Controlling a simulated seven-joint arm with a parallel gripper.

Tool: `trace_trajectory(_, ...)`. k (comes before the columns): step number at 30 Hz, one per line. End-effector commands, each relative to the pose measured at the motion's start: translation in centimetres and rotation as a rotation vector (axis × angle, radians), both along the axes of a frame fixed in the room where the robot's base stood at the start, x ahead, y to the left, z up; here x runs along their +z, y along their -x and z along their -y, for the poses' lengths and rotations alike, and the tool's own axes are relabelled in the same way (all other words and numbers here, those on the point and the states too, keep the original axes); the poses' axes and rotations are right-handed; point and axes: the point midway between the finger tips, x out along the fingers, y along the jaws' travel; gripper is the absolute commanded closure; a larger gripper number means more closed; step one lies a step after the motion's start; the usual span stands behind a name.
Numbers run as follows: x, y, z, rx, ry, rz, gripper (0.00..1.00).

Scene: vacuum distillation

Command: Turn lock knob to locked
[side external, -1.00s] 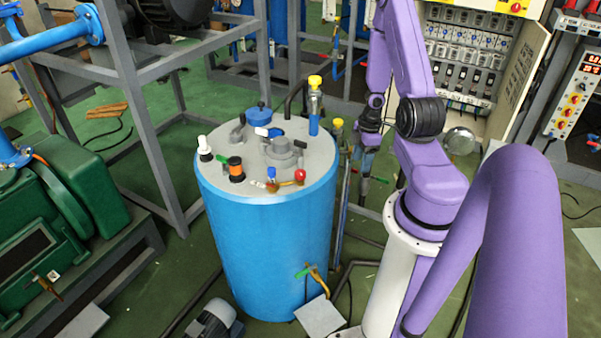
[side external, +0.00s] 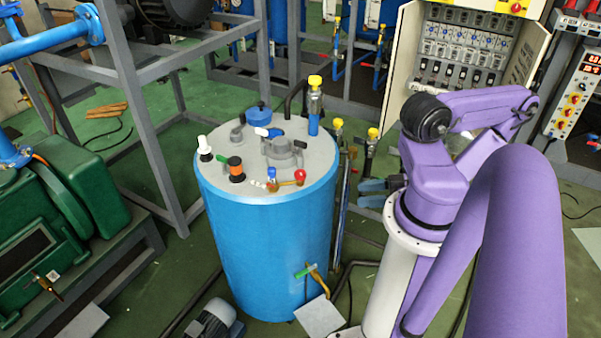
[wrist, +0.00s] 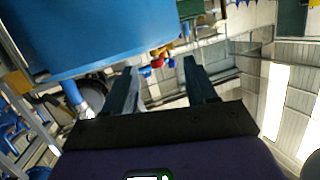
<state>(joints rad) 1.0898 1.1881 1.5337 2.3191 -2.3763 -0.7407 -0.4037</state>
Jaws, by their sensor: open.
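I cannot tell which part is the lock knob. A red knob on a yellow plate (side external: 516,7) sits at the top of the electrical cabinet in the side view. Small handles and caps, one red (side external: 300,176), stand on the blue tank's lid (side external: 215,140). My gripper (side external: 362,192) is low, to the right of the tank, partly hidden behind my arm, with its fingers pointing left. In the wrist view my gripper (wrist: 163,78) has its two fingers apart with nothing between them. Small red and yellow parts (wrist: 160,58) show beyond the fingertips.
The blue tank (side external: 262,245) stands left of my arm, with yellow-capped valves (side external: 338,124) and pipes beside it. The open electrical cabinet (side external: 465,50) is behind. A grey frame (side external: 150,130) and green machine (side external: 85,205) stand at the left.

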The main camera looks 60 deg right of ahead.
Motion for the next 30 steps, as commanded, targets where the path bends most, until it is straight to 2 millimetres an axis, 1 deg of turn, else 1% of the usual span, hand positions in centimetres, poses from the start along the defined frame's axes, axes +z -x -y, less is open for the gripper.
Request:
trace_trajectory(3, 1.6, -0.8, -0.6, -0.087, -0.003, 0.139, 0.43)
trace_trajectory(6, 2.5, -1.2, -0.7, -0.131, 0.004, 0.213, 0.43)
trace_trajectory(9, 3.0, -1.4, -0.8, -0.151, 0.009, 0.25, 0.43)
trace_trajectory(14, 3.2, -1.9, -0.9, -0.155, 0.01, 0.265, 0.43)
trace_trajectory(23, 3.2, -4.4, -1.6, -0.149, 0.002, 0.259, 0.43)
trace_trajectory(30, 3.4, -5.8, -1.7, -0.149, 0.001, 0.27, 0.43)
